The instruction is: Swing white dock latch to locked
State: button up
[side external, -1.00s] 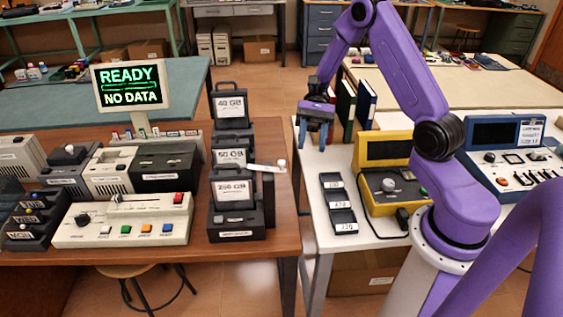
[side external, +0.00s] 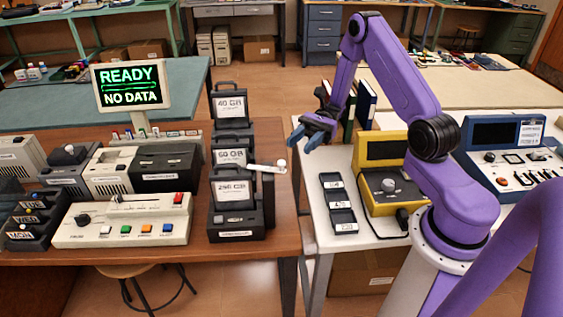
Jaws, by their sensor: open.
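The white dock latch (side external: 266,168) is a pale lever with a round knob at its right end. It sticks out to the right from the black dock (side external: 236,222), about level with the 50 GB cartridge. Several labelled black cartridges stand in the dock one behind another, among them the 40 GB (side external: 231,106) and 250 GB (side external: 234,192) ones. My gripper (side external: 296,140) is open and empty, above and to the right of the latch knob, with its fingers pointing left and down. It is apart from the latch.
A monitor (side external: 131,86) reading "READY NO DATA" stands behind a beige button console (side external: 123,220). To the right are a yellow instrument (side external: 385,190), small black trays (side external: 338,204) and upright binders (side external: 364,105) on a white table. A gap separates the two tables.

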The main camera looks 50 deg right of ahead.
aim_at(281, 161)
jog(key=a, duration=0.3)
jog(key=s+a, duration=0.1)
jog(key=a, duration=0.5)
jog(key=shift+s+a, duration=0.15)
jog(key=shift+a, duration=0.2)
grip_shut()
